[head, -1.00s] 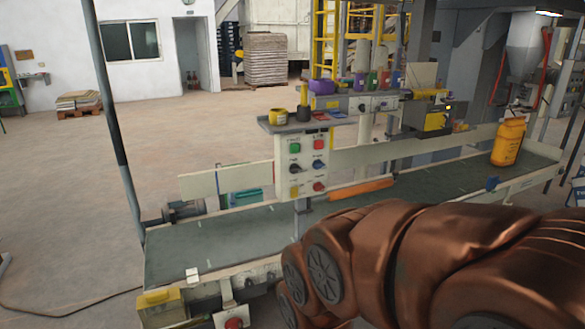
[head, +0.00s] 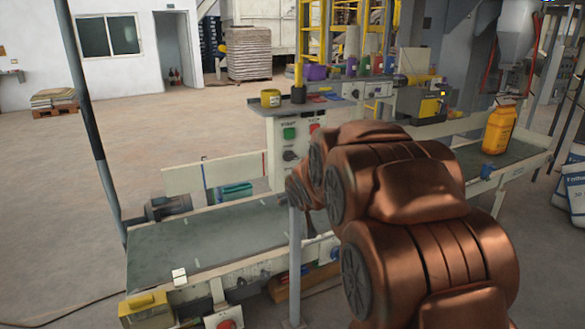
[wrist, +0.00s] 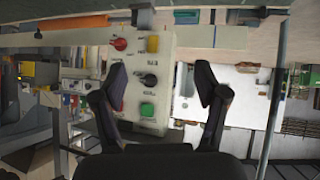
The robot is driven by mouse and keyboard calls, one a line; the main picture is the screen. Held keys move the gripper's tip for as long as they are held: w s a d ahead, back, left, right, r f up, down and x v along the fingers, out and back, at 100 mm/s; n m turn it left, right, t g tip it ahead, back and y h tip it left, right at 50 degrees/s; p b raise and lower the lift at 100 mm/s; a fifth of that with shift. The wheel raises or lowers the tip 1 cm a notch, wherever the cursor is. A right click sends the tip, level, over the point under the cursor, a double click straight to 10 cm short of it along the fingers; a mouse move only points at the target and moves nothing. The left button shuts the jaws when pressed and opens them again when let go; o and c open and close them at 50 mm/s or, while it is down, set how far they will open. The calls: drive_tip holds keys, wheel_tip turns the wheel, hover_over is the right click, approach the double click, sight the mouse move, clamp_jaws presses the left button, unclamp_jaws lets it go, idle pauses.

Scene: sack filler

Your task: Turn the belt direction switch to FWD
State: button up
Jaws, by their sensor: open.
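The pale control panel (head: 279,125) stands beside the conveyor, partly covered by my arm in the head view. It shows a green button (head: 289,133), a red button (head: 314,128) and a black rotary knob (head: 290,155). In the wrist view the panel (wrist: 168,60) appears upside down, with a black knob (wrist: 150,79) between my fingers in the picture. A second knob may be behind the left finger. The labels are too small to tell which knob is the belt direction switch. My gripper (wrist: 160,67) is open and empty in front of the panel; contact is not visible.
The conveyor belt (head: 210,236) runs below the panel. A yellow bottle (head: 498,130) stands at its right end. A dark post (head: 88,120) stands at left.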

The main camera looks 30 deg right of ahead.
sight(293, 159)
drive_tip(key=shift+w+d+r+n+t+y+b, duration=0.1)
drive_tip(key=shift+w+d+n+t+y+b, duration=0.4)
drive_tip(key=shift+w+d+t, duration=2.05)
drive_tip(key=shift+w+d+r+n+t+y+b, duration=0.2)
drive_tip(key=shift+w+d+y+b, duration=0.55)
drive_tip(key=shift+w, duration=3.65)
drive_tip(key=shift+w+d+r+n+t+y+b, duration=0.25)
drive_tip(key=shift+w+d+t+b, duration=0.35)
drive_tip(key=shift+w+d+t, duration=1.6)
drive_tip(key=shift+w+d+f+g, duration=0.1)
drive_tip(key=shift+w+g, duration=0.3)
drive_tip(key=shift+w, duration=0.25)
drive_tip(key=shift+w+d+f+g, duration=0.1)
drive_tip(key=shift+w+g, duration=0.25)
drive_tip(key=shift+w, duration=0.25)
drive_tip(key=c, duration=1.2)
drive_tip(key=shift+o, duration=0.2)
